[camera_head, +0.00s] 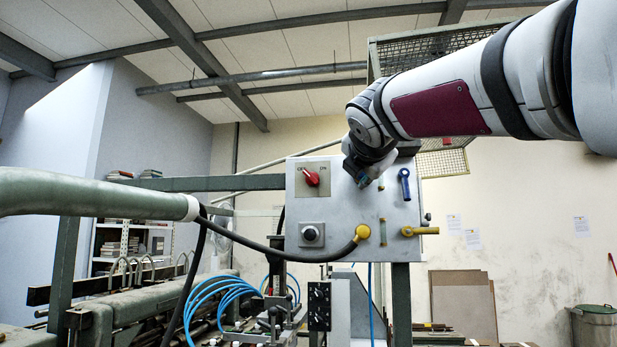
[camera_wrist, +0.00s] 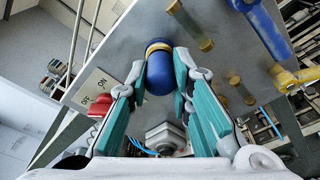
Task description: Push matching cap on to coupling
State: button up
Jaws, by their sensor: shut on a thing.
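My gripper (camera_wrist: 160,78) is shut on a blue cap (camera_wrist: 158,82) with a yellow band at its far end. In the head view my gripper (camera_head: 361,172) is in front of the grey panel (camera_head: 340,200), with a bit of blue at its fingertips. A second brass coupling (camera_wrist: 241,90) is lower right. The couplings also show in the head view (camera_head: 382,232). The gap in depth cannot be judged.
The panel carries a red switch (camera_head: 312,177), a black knob (camera_head: 311,234), a blue lever (camera_head: 405,184) and a yellow lever (camera_head: 420,231). A black hose ends in a yellow fitting (camera_head: 362,232). A mesh cage (camera_head: 440,45) is behind my arm.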

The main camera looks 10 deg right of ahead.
jog(key=shift+w, duration=0.1)
jog(key=o, duration=1)
jog(key=v, duration=1.2)
jog(key=s+f+m+g+y, duration=0.1)
jog(key=s+f+m+g, duration=0.2)
jog(key=s+f+m, duration=0.4)
jog(key=s+d+f+m+g+y, duration=0.1)
jog(key=s+f+m+g, duration=0.3)
jog(key=f, duration=1.8)
jog(key=s+d+f+m+g+y+b, duration=0.1)
jog(key=s+f+m+g, duration=0.2)
jog(key=s+f+m, duration=0.7)
notch_tip(320, 180, down, 6)
jog(key=shift+s+r+m+g, duration=0.15)
jog(key=shift+m+g, duration=0.25)
jog(key=shift+m, duration=1.3)
